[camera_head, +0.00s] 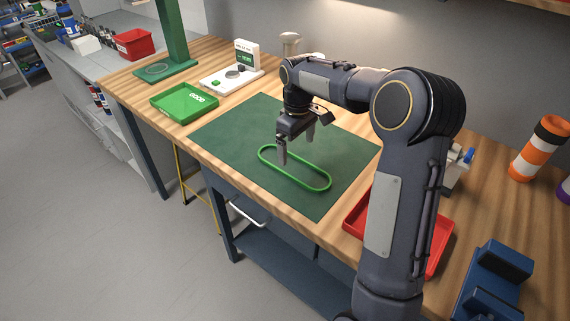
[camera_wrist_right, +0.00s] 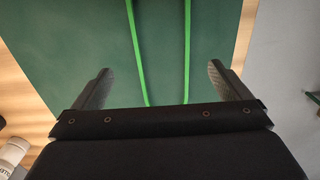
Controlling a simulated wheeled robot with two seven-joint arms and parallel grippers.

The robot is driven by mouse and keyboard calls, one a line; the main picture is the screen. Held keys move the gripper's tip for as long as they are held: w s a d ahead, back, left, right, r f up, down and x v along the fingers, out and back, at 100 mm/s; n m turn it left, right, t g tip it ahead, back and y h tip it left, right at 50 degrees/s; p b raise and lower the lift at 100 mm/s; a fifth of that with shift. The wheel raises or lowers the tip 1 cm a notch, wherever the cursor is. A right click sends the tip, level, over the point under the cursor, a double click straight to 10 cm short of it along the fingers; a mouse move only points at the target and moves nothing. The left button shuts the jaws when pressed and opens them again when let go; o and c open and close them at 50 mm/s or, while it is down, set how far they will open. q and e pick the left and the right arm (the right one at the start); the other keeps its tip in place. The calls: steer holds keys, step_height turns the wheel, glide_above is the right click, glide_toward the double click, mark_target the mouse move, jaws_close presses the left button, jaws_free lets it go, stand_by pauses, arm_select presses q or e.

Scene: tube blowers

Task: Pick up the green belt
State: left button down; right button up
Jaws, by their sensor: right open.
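The green belt (camera_head: 309,183) is a long oval loop lying on the dark green mat (camera_head: 232,132) on the wooden bench. My right gripper (camera_head: 296,146) is over the belt's far left end, pointing down, with its fingers apart. In the right wrist view my right gripper (camera_wrist_right: 160,85) is open, and the two strands of the belt (camera_wrist_right: 187,45) run between its fingers in the picture. Nothing is held between the fingers. Whether the fingertips touch the mat cannot be told. My left gripper is not in view.
A green tray (camera_head: 184,103), a white device (camera_head: 231,78) and a green stand (camera_head: 175,40) are at the left. A red tray (camera_head: 355,213) is partly hidden behind my right arm. A blue fixture (camera_head: 494,283) and an orange-and-white cylinder (camera_head: 538,150) are at the right.

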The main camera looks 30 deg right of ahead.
mark_target(296, 170)
step_height(296, 170, down, 6)
steer(key=shift+s+a+f, duration=0.1)
steer(key=c, duration=1.1)
